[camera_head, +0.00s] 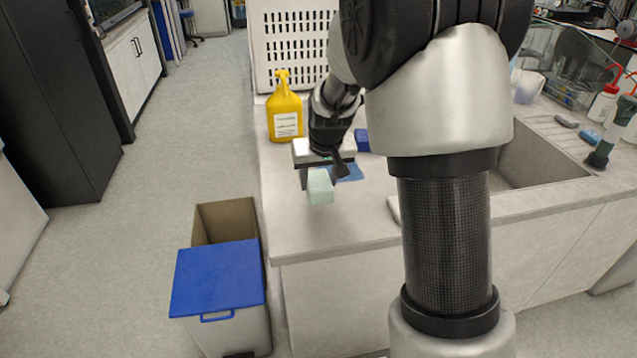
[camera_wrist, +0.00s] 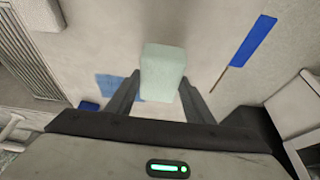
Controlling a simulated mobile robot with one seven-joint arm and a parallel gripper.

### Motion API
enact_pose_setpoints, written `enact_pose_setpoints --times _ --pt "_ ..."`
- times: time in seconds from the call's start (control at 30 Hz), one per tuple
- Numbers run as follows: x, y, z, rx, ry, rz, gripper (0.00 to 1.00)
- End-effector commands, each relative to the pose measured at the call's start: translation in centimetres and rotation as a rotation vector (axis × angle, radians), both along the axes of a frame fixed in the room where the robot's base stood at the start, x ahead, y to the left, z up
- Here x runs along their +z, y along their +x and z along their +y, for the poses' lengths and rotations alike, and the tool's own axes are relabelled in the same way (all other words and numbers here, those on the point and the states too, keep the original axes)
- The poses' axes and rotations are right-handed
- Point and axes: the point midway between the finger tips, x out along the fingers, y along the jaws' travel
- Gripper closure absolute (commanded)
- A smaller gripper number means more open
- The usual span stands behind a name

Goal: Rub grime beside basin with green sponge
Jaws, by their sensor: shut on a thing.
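A pale green sponge (camera_head: 320,188) is held between the fingers of my gripper (camera_head: 321,172), over the front left part of the counter. It also shows between both fingers in the wrist view (camera_wrist: 163,70). I cannot tell whether it touches the counter. A flat blue patch (camera_head: 350,172) lies on the counter just behind my gripper, and beside the left finger in the wrist view (camera_wrist: 117,87). I cannot tell whether it is cloth or a stain. No grime is clearly seen. The basin (camera_head: 540,165) is at the right, partly hidden by my arm.
A yellow jug (camera_head: 285,107) stands on the counter behind my gripper, before a white crate (camera_head: 290,45). A small blue object (camera_head: 362,140) sits nearby. A blue-lidded bin (camera_head: 217,278) stands on the floor at left. Bottles (camera_head: 602,103) stand at far right.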

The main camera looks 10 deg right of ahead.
Motion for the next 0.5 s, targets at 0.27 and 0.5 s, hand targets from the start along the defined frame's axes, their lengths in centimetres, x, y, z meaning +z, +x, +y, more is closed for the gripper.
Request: enact_pose_setpoints --times 0.27,0.5 --pt "2.9 0.3 -0.1 0.0 0.0 -0.002 0.7" --pt "3.4 0.3 -0.2 0.001 0.0 -0.001 0.7"
